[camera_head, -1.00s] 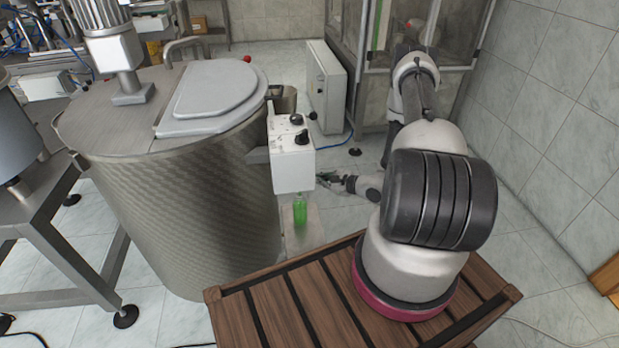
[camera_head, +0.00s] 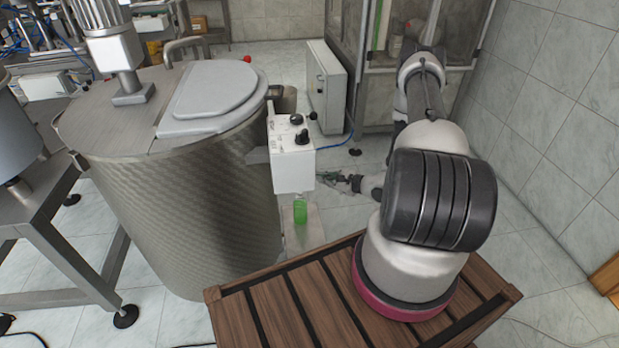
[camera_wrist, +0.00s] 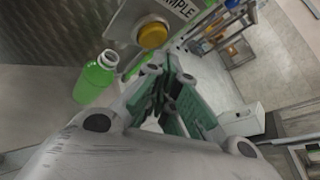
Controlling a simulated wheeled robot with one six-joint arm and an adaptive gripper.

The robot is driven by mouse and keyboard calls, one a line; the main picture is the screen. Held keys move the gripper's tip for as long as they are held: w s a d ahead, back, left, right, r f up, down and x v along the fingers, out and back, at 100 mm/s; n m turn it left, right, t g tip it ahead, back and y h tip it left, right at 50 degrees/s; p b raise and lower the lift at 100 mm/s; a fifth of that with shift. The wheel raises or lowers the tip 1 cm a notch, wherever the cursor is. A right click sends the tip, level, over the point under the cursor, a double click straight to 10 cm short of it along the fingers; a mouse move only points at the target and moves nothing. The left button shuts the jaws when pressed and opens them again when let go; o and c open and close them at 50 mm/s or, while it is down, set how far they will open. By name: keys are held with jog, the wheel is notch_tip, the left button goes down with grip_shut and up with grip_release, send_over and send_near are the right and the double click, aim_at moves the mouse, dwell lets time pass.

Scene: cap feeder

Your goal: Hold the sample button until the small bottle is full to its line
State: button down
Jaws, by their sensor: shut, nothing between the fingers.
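The small bottle (camera_head: 300,211) stands upright on a pale shelf under the white sample box (camera_head: 292,165). In the wrist view the bottle (camera_wrist: 95,80) looks green up to its shoulder, with a pale neck above; I cannot make out its line. The round yellow sample button (camera_wrist: 152,36) sits on a grey plate beside the "SAMPLE" label and stands clear of my fingers. My gripper (camera_head: 335,177) is to the right of the box. It is shut and empty, and in the wrist view its fingers (camera_wrist: 168,80) lie below the button and right of the bottle.
A large steel tank (camera_head: 180,200) stands left of the box. The slatted wooden platform (camera_head: 290,300) is in front, below the shelf. A grey cabinet (camera_head: 327,88) stands behind the box. Open floor lies right of the box, behind my gripper.

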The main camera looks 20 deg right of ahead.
jog(key=shift+s+d, duration=0.25)
jog(key=shift+d, duration=0.55)
jog(key=shift+s+d, duration=0.2)
jog(key=shift+d, duration=0.6)
jog(key=shift+s+d, duration=0.25)
jog(key=shift+d, duration=0.55)
